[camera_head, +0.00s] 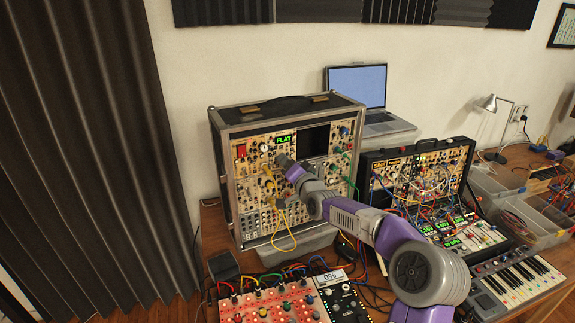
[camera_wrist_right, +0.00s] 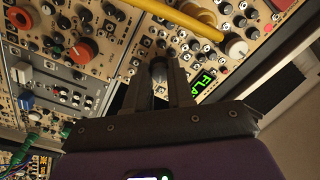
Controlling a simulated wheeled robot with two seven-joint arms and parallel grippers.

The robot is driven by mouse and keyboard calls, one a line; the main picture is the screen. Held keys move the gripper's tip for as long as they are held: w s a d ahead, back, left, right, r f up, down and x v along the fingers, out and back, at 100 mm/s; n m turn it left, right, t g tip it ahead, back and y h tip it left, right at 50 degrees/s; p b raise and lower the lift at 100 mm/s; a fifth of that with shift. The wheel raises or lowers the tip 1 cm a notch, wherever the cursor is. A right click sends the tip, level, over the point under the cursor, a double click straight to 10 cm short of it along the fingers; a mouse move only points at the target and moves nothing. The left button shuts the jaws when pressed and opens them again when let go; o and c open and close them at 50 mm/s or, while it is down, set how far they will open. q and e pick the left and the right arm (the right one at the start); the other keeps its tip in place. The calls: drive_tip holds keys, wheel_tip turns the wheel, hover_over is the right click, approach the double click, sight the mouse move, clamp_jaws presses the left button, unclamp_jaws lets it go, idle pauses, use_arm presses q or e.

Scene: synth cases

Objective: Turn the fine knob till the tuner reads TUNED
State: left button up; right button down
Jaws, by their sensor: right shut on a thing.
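The tuner display (camera_head: 284,139) glows green and reads FLAT on the upper part of the tall modular case (camera_head: 231,215). Part of the display also shows in the right wrist view (camera_wrist_right: 203,83). My right gripper (camera_head: 284,162) reaches the panel just below the display. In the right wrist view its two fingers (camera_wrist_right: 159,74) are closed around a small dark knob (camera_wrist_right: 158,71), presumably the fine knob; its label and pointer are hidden. My left gripper is not in view.
A yellow patch cable (camera_head: 282,225) hangs close beside my right gripper, and green cables (camera_head: 350,180) run to its right. A second, smaller synth case (camera_head: 415,170) with many cables stands to the right. A red mixer panel (camera_head: 270,303) lies in front. A laptop (camera_head: 358,88) stands behind.

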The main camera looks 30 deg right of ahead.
idle(0.3)
drive_tip(key=c, duration=1)
unclamp_jaws()
drive_tip(key=shift+s+a+f, duration=0.1)
drive_tip(key=shift+s+a, duration=0.05)
drive_tip(key=shift+s, duration=1.8)
drive_tip(key=shift+s+a, duration=0.15)
drive_tip(key=shift+s, duration=1.75)
